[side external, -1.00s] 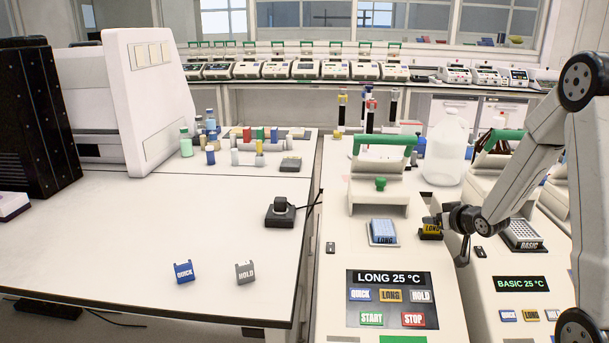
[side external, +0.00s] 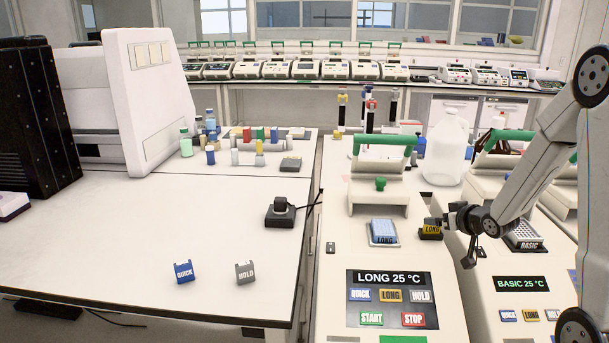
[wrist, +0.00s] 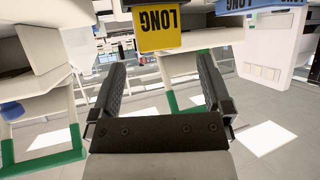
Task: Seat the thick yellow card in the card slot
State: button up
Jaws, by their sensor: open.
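The thick yellow card (side external: 432,226), marked LONG, stands upright at a small dark card slot (side external: 430,237) on the cycler marked LONG 25 °C. Its lower edge is hidden by the slot's front, and I cannot tell how deep it sits. In the wrist view the card (wrist: 159,30) shows upside down, beyond the fingertips and between their lines. My gripper (side external: 448,222) is just right of the card in the side view. In the wrist view my gripper (wrist: 158,68) is open, with nothing between its fingers.
A blue block marked LONG (side external: 383,231) sits left of the slot. A blue QUICK card (side external: 184,271) and a grey HOLD card (side external: 245,272) stand on the left table. The BASIC cycler's block (side external: 524,235) is close on the right. A raised green-handled lid (side external: 381,180) stands behind.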

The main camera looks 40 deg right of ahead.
jog(key=shift+v, duration=2.6)
jog(key=shift+w+a, duration=0.1)
jog(key=a+f+g, duration=0.1)
jog(key=a, duration=0.2)
jog(key=w+a+f+n+g+y, duration=0.1)
jog(key=a, duration=0.3)
jog(key=w+a+f+g+y, duration=0.1)
jog(key=a, duration=0.3)
jog(key=shift+f+n+g, duration=0.2)
jog(key=shift+n+g, duration=0.1)
jog(key=shift+n, duration=0.1)
jog(key=s+a+f+n+g+y, duration=0.1)
jog(key=s+a+g, duration=0.1)
jog(key=a, duration=0.5)
jog(key=s+a+f+n+g+y, duration=0.1)
jog(key=s+a+n+g+y, duration=0.1)
jog(key=a, duration=0.5)
jog(key=shift+s+a+g, duration=0.15)
jog(key=shift+s+g, duration=0.35)
jog(key=shift+s, duration=0.1)
